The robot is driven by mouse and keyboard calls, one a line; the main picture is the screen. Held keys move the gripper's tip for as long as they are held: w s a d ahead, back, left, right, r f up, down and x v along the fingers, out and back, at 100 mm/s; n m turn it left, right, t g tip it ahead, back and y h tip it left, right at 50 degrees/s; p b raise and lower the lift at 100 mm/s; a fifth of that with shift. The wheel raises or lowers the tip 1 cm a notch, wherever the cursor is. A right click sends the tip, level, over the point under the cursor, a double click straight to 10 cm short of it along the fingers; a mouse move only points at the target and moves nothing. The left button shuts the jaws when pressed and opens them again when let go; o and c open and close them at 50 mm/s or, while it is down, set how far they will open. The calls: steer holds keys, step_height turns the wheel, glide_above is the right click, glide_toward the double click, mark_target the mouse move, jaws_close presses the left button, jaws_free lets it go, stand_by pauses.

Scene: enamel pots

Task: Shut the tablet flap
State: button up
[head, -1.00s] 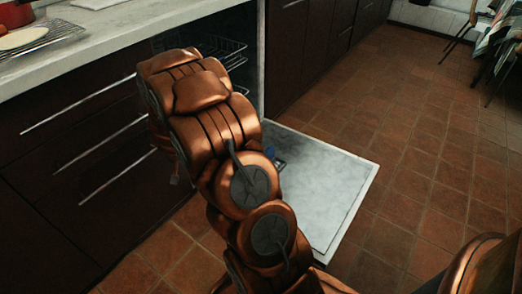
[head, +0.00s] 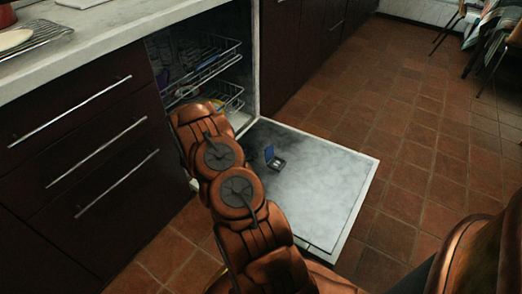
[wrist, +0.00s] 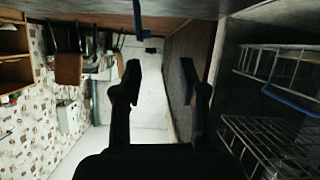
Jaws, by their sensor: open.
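The tablet flap (head: 268,152) is a small blue lid standing up, open, on the dispenser (head: 276,163). The dispenser sits in the inner face of the lowered dishwasher door (head: 310,190) in the head view. My gripper (wrist: 160,68) shows in the wrist view with its two dark fingers apart and nothing visible between them. In the head view my arm hides the gripper. The wrist picture is upside down, with the door along its top. A small dark, bluish piece there, beyond the fingers, may be the flap, but I cannot be sure.
The dishwasher racks (head: 205,65) stand inside the open machine, and show at the right of the wrist view (wrist: 275,145). Drawers with long handles (head: 95,160) are left of my arm, under a pale worktop (head: 110,35). Tiled floor (head: 420,150) lies clear to the right.

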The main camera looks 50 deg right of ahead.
mark_target(266, 149)
steer(key=shift+g+h, duration=0.3)
steer(key=shift+s+b+x, duration=0.3)
steer(key=shift+b+x, duration=0.1)
steer(key=shift+x, duration=1.1)
steer(key=shift+s+b+x, duration=0.3)
steer(key=shift+b+x, duration=0.15)
steer(key=shift+x, duration=1.05)
steer(key=shift+s+b+x, duration=0.3)
steer(key=shift+b+x, duration=0.1)
steer(key=shift+x, duration=1.05)
steer(key=shift+f, duration=0.1)
jaws_close()
